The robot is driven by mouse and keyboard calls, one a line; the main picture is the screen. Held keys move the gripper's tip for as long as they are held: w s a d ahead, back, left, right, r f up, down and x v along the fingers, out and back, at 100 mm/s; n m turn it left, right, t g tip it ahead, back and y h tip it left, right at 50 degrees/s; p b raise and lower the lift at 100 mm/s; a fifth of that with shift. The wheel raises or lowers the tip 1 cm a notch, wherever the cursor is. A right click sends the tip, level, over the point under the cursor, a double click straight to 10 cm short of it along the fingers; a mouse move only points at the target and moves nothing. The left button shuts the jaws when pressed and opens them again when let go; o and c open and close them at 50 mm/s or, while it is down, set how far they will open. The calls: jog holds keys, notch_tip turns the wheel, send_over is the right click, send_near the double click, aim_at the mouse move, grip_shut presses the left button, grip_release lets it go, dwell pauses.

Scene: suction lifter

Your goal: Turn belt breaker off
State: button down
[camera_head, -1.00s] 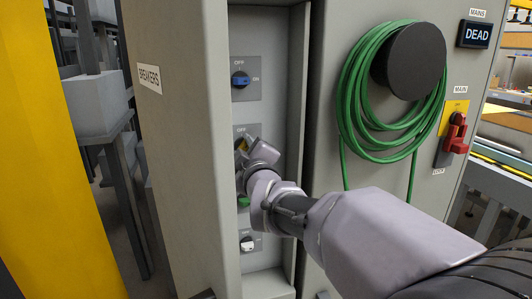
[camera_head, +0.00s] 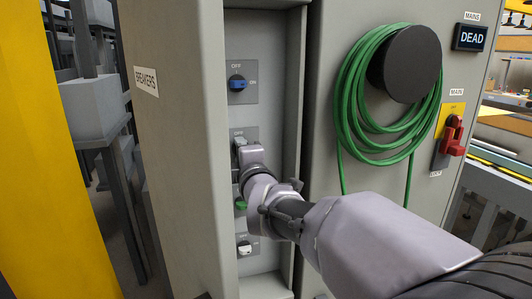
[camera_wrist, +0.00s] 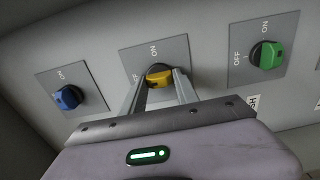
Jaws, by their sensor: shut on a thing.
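A yellow rotary breaker knob (camera_wrist: 158,79) sits on a grey plate, with ON above it and the OFF label partly hidden by a finger. My gripper (camera_wrist: 163,75) has one finger on each side of the knob and is shut on it. In the head view my gripper (camera_head: 240,146) reaches into the breaker recess at the second plate from the top and hides the yellow knob there. I cannot read which breaker is named belt, and the knob's exact angle is unclear.
A blue knob (camera_head: 237,82) is above my gripper. A green knob (camera_head: 241,205) and a white knob (camera_head: 244,249) are below. The recess has side walls close to my arm. A coiled green cable (camera_head: 350,110) and a red main switch (camera_head: 453,137) are on the right cabinet.

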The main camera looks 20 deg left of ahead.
dwell(0.5)
jog(key=c, duration=1)
grip_release()
jog(key=shift+o, duration=0.2)
jog(key=p+v, duration=0.2)
jog(key=v, duration=1.5)
jog(key=s+d+f+m+g+h, duration=0.2)
jog(key=d+f+m+h, duration=0.15)
jog(key=d+m, duration=0.4)
jog(key=s+d+f+m+g+h, duration=0.1)
jog(key=s+d+f+m+h, duration=0.1)
jog(key=d+f+m, duration=0.4)
jog(key=s+d+f+m+g+h, duration=0.1)
jog(key=s+d+f+m+g, duration=0.2)
jog(key=s+d+m, duration=0.2)
jog(key=s+d+f+m+g+h, duration=0.1)
jog(key=s+d+f+m+g, duration=0.2)
jog(key=s+m, duration=0.7)
jog(key=shift+s+d+f, duration=0.15)
jog(key=shift+d, duration=0.95)
